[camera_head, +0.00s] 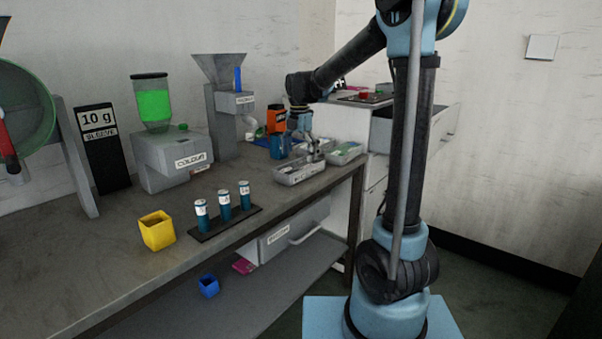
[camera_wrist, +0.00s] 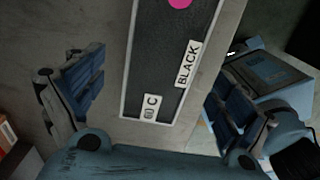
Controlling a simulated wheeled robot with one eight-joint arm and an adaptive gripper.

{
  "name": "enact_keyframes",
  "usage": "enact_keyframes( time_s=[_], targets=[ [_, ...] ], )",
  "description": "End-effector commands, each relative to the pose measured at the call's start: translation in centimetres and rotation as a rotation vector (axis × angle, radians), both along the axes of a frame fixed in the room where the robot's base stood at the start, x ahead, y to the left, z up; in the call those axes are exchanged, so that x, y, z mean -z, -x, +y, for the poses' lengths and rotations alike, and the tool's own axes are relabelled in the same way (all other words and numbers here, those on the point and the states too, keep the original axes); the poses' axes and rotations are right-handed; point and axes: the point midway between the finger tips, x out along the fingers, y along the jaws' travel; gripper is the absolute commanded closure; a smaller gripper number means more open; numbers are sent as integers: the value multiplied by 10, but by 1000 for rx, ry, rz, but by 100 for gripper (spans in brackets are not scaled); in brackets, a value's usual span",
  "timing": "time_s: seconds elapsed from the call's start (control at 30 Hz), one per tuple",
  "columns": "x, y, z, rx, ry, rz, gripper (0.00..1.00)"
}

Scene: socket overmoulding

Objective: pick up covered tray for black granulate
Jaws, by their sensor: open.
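The tray for black granulate (camera_wrist: 133,65) fills the middle of the wrist view. It is long, has a pale grey rim, a dark speckled top, a label reading BLACK, a smaller label with a C and a pink dot at the far end, cut off by the frame. My gripper (camera_wrist: 155,98) is open, with one finger on each side of the tray and nothing held. In the head view my gripper (camera_head: 314,151) is low over a grey tray (camera_head: 290,181) near the table's right end. I cannot tell whether the fingers touch it.
Another grey tray (camera_head: 350,158) with green in it stands close on the right. An orange device (camera_head: 276,121) and a grey hopper machine (camera_head: 225,105) stand behind. A rack of blue cylinders (camera_head: 225,222) and a yellow box (camera_head: 157,231) are nearer on the table (camera_head: 110,270).

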Motion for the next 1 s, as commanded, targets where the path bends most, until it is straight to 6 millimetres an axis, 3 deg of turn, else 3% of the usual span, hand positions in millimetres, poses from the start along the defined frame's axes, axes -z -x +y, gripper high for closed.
enact_keyframes(
  time_s=[0.4, 0.73, 1.0],
  targets=[
    [46, 0, -3, 1, 0, 0, 6],
    [51, 0, -4, 1, 0, 0, 6],
    [51, 0, -4, 1, 0, 0, 65]
  ],
)
